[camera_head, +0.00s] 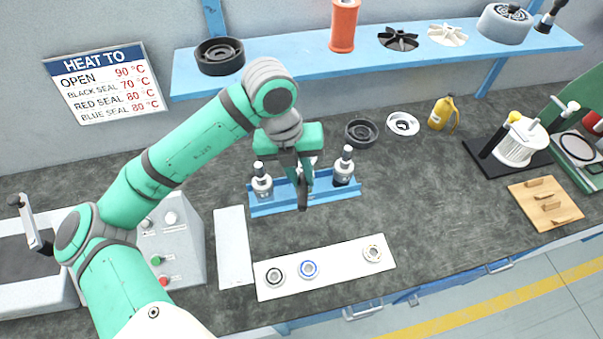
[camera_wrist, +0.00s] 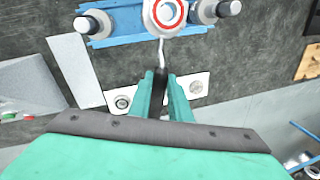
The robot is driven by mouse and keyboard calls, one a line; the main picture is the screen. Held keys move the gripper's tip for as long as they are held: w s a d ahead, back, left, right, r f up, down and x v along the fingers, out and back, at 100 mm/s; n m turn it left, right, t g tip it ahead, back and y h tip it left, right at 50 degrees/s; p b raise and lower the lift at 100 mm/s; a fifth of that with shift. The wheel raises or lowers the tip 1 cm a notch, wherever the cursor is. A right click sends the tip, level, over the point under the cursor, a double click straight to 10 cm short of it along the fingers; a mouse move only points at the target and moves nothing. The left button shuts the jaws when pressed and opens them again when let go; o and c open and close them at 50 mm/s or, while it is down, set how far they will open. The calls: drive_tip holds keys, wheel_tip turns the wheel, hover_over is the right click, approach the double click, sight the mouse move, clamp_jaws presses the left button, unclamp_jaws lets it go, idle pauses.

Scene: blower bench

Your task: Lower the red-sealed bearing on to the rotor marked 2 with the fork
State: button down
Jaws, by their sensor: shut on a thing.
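My gripper (camera_wrist: 161,78) is shut on the fork (camera_wrist: 161,52), a thin grey tool reaching up in the wrist view. At its far end is the red-sealed bearing (camera_wrist: 167,13), a pale ring with a red band, at the top edge of that view. It lines up with the middle rotor place of the blue stand (camera_wrist: 130,38); a pale round shape shows in its centre. I cannot tell if it is resting or held above. In the head view my gripper (camera_head: 303,190) hides the bearing and most of the middle rotor. No rotor numbers are legible.
Rotors stand upright at left (camera_head: 262,183) and right (camera_head: 344,168) of the blue stand, close beside my gripper. In front, a white mat (camera_head: 340,262) holds black-sealed (camera_head: 275,276), blue-sealed (camera_head: 308,269) and open (camera_head: 373,254) bearings. A blue shelf (camera_head: 300,65) runs behind.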

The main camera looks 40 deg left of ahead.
drive_tip(key=shift+f, duration=1.15)
idle(0.8)
drive_tip(key=shift+s+f, duration=0.15)
drive_tip(key=shift+f, duration=0.2)
drive_tip(key=shift+w+f, duration=0.25)
drive_tip(key=shift+f, duration=0.45)
drive_tip(key=shift+s+a+f, duration=0.1)
drive_tip(key=shift+s+f, duration=0.15)
drive_tip(key=shift+w, duration=0.15)
idle(0.6)
drive_tip(key=shift+d+f, duration=0.25)
drive_tip(key=shift+f, duration=0.1)
drive_tip(key=shift+a+f, duration=0.15)
drive_tip(key=shift+a, duration=0.05)
idle(0.4)
drive_tip(key=shift+s+d, duration=0.15)
drive_tip(key=shift+s, duration=0.05)
